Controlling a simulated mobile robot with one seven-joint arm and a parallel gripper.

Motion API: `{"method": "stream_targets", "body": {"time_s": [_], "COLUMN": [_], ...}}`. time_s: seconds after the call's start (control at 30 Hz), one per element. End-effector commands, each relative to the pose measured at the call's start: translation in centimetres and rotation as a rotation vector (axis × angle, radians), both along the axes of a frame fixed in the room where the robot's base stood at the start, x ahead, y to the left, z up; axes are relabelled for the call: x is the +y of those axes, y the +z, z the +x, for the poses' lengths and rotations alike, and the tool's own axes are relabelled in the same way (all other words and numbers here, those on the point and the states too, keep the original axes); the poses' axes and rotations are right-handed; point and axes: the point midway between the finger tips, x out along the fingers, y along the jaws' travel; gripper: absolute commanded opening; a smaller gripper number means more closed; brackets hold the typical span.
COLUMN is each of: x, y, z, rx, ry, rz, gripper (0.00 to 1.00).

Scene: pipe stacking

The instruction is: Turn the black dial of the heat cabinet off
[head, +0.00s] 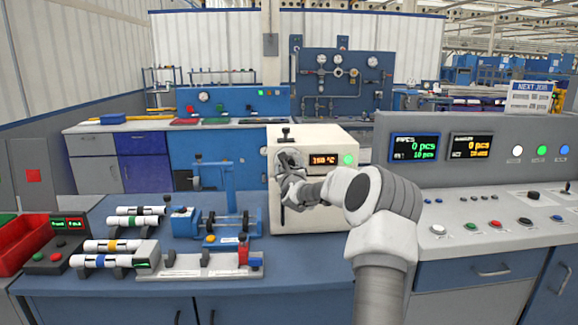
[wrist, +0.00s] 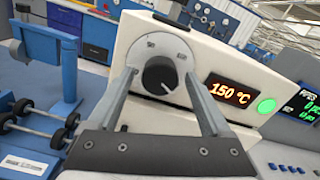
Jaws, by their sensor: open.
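The heat cabinet (head: 330,215) is a cream box on the blue bench. Its orange display (wrist: 229,91) reads 150 °C beside a lit green lamp (wrist: 266,104). The black dial (wrist: 159,74) sits on a round grey plate on the cabinet front, with a white pointer mark. In the wrist view my gripper (wrist: 163,80) is open, with one finger to each side of the dial. I cannot tell whether the fingers touch it. In the head view my gripper (head: 288,165) is in front of the cabinet's upper left, and the dial is hidden behind it.
A blue fixture (head: 215,205) stands left of the cabinet, with pipe rollers and a red tray (head: 30,240) further left. A grey control console (head: 480,200) stands close on the right. A black knob (head: 285,132) is on the cabinet top.

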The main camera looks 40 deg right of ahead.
Motion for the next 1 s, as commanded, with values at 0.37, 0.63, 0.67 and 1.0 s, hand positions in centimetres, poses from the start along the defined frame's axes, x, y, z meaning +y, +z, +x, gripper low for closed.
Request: {"method": "stream_targets", "body": {"time_s": [0.37, 0.63, 0.67, 1.0], "x": [-0.50, -0.47, -0.47, -0.46], "y": [-0.04, -0.04, -0.04, -0.03], "z": [0.77, 0.77, 0.75, 0.76], "rx": [0.001, 0.001, 0.001, 0.001], "ry": [0.000, 0.000, 0.000, 0.000], "rz": [0.000, 0.000, 0.000, 0.000], "gripper": [0.83, 0.54, 0.49, 0.00]}}
